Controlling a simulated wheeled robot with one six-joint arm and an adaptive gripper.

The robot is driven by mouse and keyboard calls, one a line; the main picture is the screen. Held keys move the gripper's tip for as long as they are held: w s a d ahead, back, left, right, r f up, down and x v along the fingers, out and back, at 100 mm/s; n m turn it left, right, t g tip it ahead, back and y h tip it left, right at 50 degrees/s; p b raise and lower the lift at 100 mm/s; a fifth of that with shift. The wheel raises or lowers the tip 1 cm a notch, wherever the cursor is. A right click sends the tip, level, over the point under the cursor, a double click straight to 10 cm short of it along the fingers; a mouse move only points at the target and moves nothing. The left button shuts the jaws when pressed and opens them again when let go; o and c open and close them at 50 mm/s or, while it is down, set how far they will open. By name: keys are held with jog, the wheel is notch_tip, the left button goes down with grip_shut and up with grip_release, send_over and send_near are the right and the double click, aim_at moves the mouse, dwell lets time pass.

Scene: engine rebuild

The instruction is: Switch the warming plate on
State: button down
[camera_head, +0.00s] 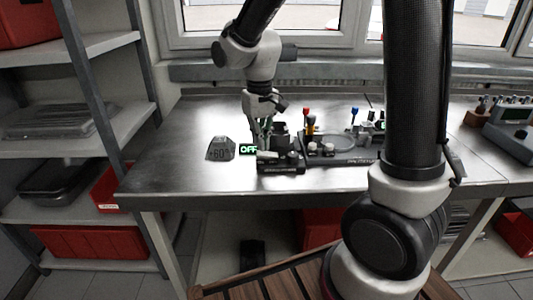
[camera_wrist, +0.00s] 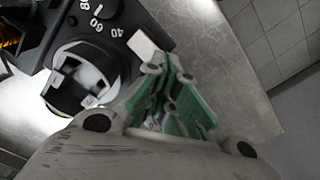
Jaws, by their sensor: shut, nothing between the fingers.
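The warming plate seems to be the low dark unit (camera_head: 283,168) on the steel bench, with a green-lit display reading OFF (camera_head: 249,149) at its left. In the wrist view its dark panel (camera_wrist: 125,14) has a scale with 40, 60 and 80 and a large black-and-white knob (camera_wrist: 85,77). A pale rectangular piece, maybe a switch (camera_wrist: 143,45), sits at the panel's edge. My gripper (camera_head: 264,140) points down over the unit. In the wrist view its green-padded fingers (camera_wrist: 170,72) are shut and empty, close to the pale piece; contact cannot be told.
A grey block marked 60 (camera_head: 220,150) stands left of the display. A grey device (camera_head: 512,128) is at the far right. The steel bench (camera_head: 165,175) is bare at the left.

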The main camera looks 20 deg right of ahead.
aim_at(261, 153)
jog(key=shift+f, duration=1.15)
dwell(0.4)
jog(key=shift+r, duration=3.5)
